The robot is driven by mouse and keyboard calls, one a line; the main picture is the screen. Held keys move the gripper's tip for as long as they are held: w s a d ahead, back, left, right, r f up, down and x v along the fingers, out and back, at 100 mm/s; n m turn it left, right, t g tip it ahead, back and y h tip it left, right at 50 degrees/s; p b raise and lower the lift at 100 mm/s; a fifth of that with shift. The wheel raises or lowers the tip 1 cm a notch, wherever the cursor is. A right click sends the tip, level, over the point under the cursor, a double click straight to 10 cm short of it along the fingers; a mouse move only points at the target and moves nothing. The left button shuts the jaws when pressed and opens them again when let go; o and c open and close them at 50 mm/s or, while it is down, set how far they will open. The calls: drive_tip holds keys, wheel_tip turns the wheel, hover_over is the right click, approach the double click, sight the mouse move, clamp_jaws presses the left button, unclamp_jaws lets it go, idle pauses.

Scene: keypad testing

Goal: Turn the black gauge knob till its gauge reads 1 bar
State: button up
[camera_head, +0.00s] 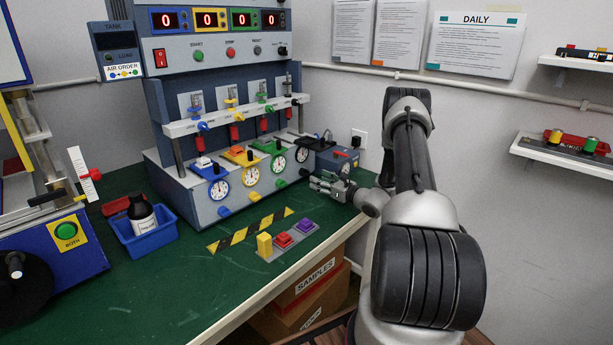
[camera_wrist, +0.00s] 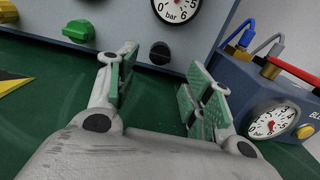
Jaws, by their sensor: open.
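The black gauge knob (camera_wrist: 160,53) sits low on the test bench's front, below a white round gauge (camera_wrist: 180,5) marked in bar. The gauge's top is cut off in the wrist view, and I cannot read its needle. In the head view the black-column gauge (camera_head: 302,154) is the rightmost, with the knob (camera_head: 304,172) under it. My gripper (camera_wrist: 165,72) is open and empty in front of the knob. The knob shows between the fingers, beyond their tips, with no clear contact. The gripper also shows in the head view (camera_head: 325,182).
A green knob (camera_wrist: 78,31) is left of the black one. A blue-grey box (camera_wrist: 240,82) with its own gauge (camera_wrist: 273,122) stands close on the right. A yellow-black strip (camera_head: 250,230) and coloured blocks (camera_head: 283,240) are on the green table (camera_head: 190,285).

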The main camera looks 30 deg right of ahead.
sight(307, 174)
drive_tip(key=x, duration=0.7)
drive_tip(key=shift+w, duration=0.15)
drive_tip(key=c, duration=1)
